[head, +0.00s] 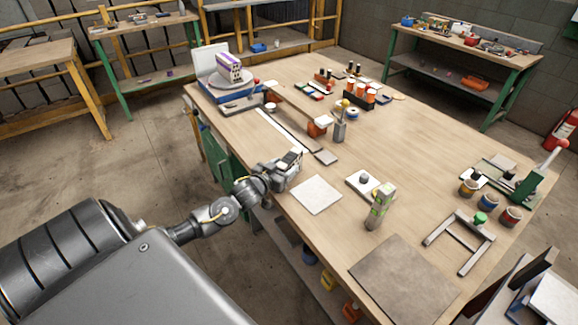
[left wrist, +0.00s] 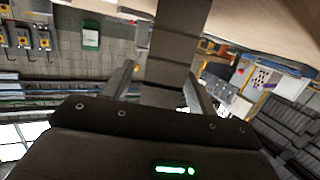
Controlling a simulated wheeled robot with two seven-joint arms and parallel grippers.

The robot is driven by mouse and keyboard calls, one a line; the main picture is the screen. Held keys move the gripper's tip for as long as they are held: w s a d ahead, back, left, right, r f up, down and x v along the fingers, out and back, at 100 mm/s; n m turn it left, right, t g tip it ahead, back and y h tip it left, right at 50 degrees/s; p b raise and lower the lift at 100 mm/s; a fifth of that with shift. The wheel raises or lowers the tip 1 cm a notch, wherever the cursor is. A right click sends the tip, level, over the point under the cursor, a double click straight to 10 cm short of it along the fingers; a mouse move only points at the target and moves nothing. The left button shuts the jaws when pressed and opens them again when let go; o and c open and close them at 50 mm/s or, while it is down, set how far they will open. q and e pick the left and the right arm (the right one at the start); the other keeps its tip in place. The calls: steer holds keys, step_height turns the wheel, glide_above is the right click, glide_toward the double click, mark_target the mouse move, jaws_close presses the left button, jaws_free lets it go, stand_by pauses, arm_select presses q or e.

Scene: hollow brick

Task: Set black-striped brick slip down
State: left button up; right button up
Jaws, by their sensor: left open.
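My left gripper (head: 291,161) is at the near left edge of the workbench, low over the edge beside a pale square tile. Its jaws are open. In the left wrist view a dark, banded slab (left wrist: 178,45) stretches from the top of the picture down between the two fingers (left wrist: 160,90). It may be the black-striped brick slip; I cannot tell whether the fingers touch it. My right gripper is not in view.
Several orange-labelled jars (head: 368,95) stand farther back. Bare wood lies right of centre.

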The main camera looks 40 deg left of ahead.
arm_select(q)
steer(key=shift+w+f, duration=0.15)
steer(key=shift+w, duration=0.45)
steer(key=c, duration=1.1)
jaws_close()
